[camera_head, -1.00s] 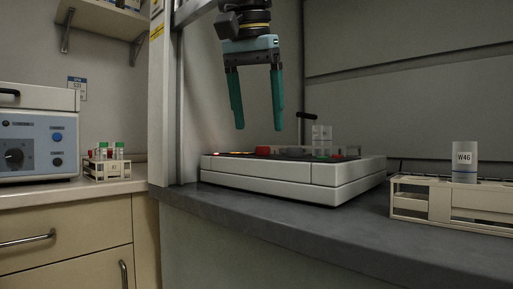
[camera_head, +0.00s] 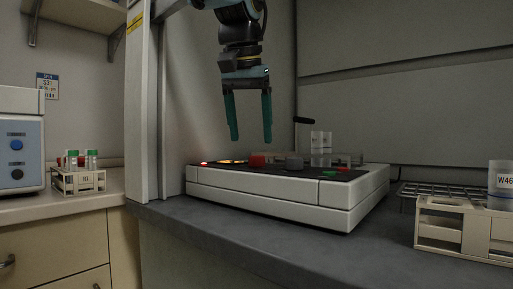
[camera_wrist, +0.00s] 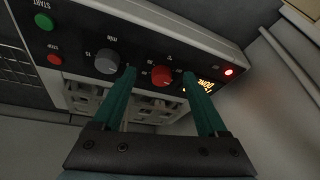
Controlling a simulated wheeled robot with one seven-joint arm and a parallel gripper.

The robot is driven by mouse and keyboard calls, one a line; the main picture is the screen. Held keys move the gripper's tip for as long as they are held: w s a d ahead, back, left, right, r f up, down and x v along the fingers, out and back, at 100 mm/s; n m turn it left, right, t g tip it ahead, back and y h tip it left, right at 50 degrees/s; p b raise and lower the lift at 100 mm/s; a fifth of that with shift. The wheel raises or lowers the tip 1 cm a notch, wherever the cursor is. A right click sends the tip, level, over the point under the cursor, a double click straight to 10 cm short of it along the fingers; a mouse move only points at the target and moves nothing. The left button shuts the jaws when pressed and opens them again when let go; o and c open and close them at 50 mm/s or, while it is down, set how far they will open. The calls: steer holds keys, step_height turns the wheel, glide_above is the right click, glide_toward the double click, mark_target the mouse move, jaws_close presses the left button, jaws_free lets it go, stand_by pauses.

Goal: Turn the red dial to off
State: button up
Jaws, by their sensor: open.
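The red dial (camera_head: 257,161) stands on the dark top panel of a low white instrument (camera_head: 270,193) in the head view. In the wrist view the red dial (camera_wrist: 162,75) shows on the panel between and beyond my two fingertips. A grey dial (camera_head: 294,163) stands to its right; it also shows in the wrist view (camera_wrist: 107,61), left of the red one. My gripper (camera_head: 251,140) hangs above the panel, pointing down, with its teal fingers apart and empty. It does not touch the red dial. The setting of the red dial is too small to read.
A lit red lamp (camera_wrist: 228,72) and a glowing display (camera_wrist: 205,86) lie beside the red dial. Green (camera_wrist: 43,21) and red (camera_wrist: 54,59) buttons are at the panel's other end. A rack (camera_head: 450,231) with a W46 container (camera_head: 502,180) stands at right. A side post (camera_head: 148,110) stands left.

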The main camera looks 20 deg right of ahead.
mark_target(257, 160)
steer(key=w+d, duration=0.2)
steer(key=w, duration=0.1)
steer(key=shift+w+d, duration=0.1)
steer(key=b+x, duration=0.1)
steer(key=x, duration=0.2)
steer(key=shift+w+d+f, duration=0.15)
steer(key=shift+w+f, duration=0.1)
steer(key=shift+f, duration=0.05)
steer(key=shift+w+d+f, duration=0.15)
steer(key=shift+w+f, duration=0.1)
steer(key=shift+f, duration=0.35)
jaws_close()
